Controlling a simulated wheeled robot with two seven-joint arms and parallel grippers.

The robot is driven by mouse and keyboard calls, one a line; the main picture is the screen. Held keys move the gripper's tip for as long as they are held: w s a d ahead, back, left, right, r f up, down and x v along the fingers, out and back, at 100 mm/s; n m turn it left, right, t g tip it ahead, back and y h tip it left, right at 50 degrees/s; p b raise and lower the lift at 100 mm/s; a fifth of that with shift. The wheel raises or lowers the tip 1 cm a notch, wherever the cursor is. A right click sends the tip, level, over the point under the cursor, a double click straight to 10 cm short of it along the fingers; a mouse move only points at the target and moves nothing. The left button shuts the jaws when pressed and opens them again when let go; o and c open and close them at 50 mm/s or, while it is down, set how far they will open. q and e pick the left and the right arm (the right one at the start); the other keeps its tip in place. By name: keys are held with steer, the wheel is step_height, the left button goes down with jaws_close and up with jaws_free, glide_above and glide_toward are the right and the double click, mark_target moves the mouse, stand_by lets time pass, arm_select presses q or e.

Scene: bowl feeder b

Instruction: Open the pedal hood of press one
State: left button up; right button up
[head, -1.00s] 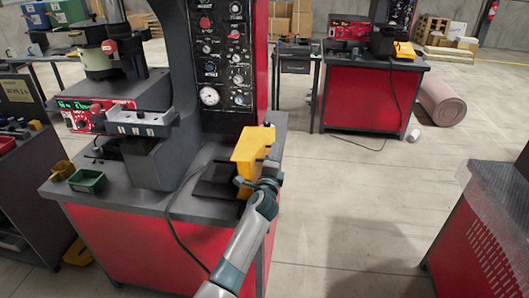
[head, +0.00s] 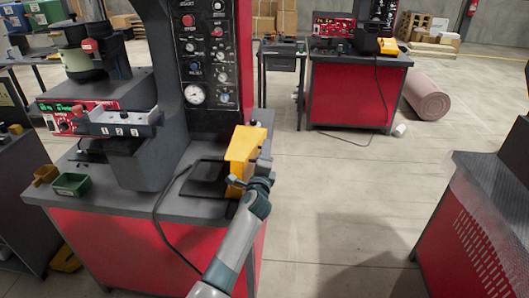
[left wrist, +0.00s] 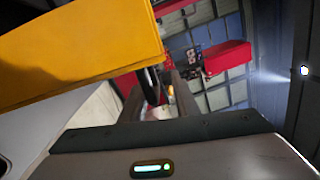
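The yellow pedal hood (head: 245,148) stands tilted up at the right front of the table of press one (head: 212,75). A dark flat plate (head: 207,178) lies beside its left side. My left gripper (head: 249,180) is at the hood's lower front right, touching or very close to it. In the left wrist view, the hood (left wrist: 75,50) fills the upper left, close above the gripper body. My right gripper is not in view.
Another red press stand (head: 347,95) is behind, and a red cabinet (head: 478,225) stands at right. The floor between is clear.

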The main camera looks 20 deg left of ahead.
arm_select(q)
steer(key=shift+s+f, duration=0.1)
steer(key=shift+s, duration=0.1)
